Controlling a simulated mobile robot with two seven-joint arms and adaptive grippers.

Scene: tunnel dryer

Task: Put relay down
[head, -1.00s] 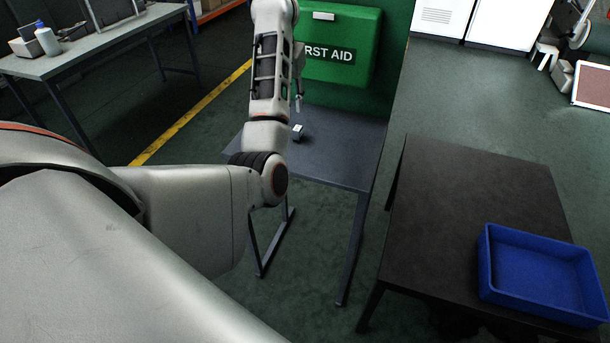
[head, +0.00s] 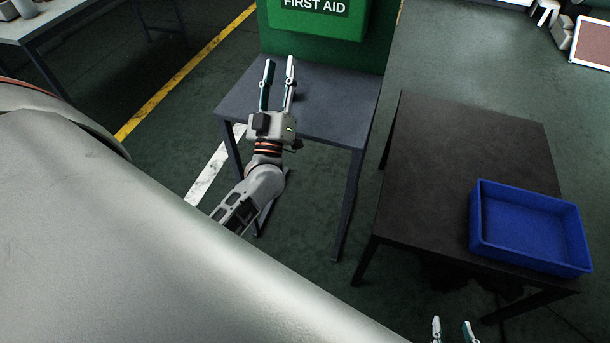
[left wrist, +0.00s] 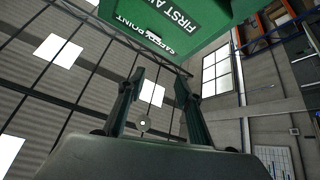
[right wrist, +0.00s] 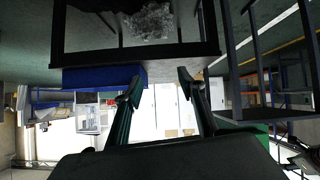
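My left gripper (head: 279,65) is open above the small grey table (head: 334,98), its two fingers apart and pointing toward the green cabinet. The left wrist view shows nothing between those fingers (left wrist: 160,78). A small dark bit (head: 300,97) shows on the table just right of the right-hand finger; it may be the relay, mostly hidden, but I cannot tell surely. My right gripper (head: 454,326) is at the bottom edge of the head view. It is open and empty in the right wrist view (right wrist: 160,80).
The green first aid cabinet (head: 325,20) stands behind the small table. A dark table (head: 430,180) to the right carries a blue tray (head: 490,245) that looks empty. Floor shows between the two tables. Another bench (head: 60,20) is at the far left.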

